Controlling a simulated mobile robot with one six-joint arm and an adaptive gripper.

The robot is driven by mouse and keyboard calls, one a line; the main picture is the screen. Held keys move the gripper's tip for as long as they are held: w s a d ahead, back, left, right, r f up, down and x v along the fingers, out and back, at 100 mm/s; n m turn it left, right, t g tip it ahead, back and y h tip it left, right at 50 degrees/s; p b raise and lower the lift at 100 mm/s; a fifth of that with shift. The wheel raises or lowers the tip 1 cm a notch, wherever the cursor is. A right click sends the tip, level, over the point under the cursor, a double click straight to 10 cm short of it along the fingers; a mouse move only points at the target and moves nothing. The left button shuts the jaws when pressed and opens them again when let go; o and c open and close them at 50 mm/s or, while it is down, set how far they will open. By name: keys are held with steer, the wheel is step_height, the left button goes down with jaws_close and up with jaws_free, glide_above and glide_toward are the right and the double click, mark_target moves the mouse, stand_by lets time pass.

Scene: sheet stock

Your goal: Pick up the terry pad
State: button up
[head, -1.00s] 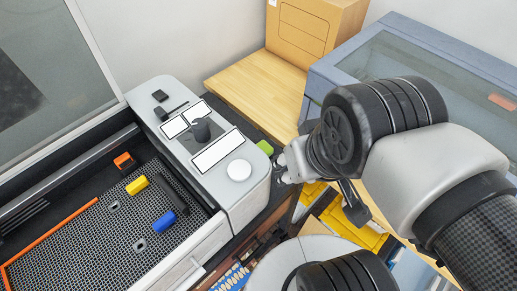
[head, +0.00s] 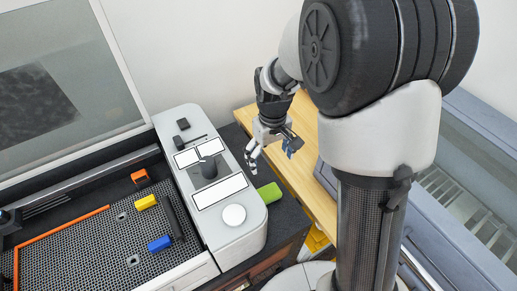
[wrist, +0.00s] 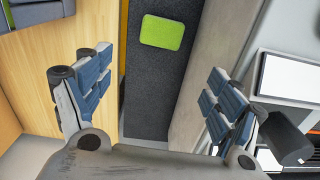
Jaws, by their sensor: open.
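The terry pad appears to be the flat green pad (head: 270,194), lying on the dark speckled strip just right of the white machine panel in the head view. In the wrist view the green pad (wrist: 162,32) is whole and unhidden, at the top centre on the dark surface. My gripper (head: 272,153) is open and empty, held above and beyond the pad in the head view. In the wrist view its blue-padded fingers (wrist: 158,92) stand wide apart, with the pad farther up between their lines. Nothing touches the pad.
The white control panel (head: 184,157) with a raised dark knob borders the pad's left. A honeycomb bed (head: 90,255) holds yellow, blue and orange blocks. A wooden surface (head: 305,178) lies to the right. A grey-blue machine (head: 470,150) stands at the far right.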

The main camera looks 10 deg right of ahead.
steer(key=b, duration=0.3)
glide_above(268, 192)
steer(key=f, duration=1.2)
steer(key=shift+w+f, duration=0.2)
steer(key=shift+f, duration=0.15)
step_height(268, 192, down, 5)
steer(key=shift+s+f+b, duration=0.15)
steer(key=shift+b, duration=0.75)
steer(key=shift+c, duration=0.6)
steer(key=c, duration=0.6)
steer(key=shift+r, duration=0.2)
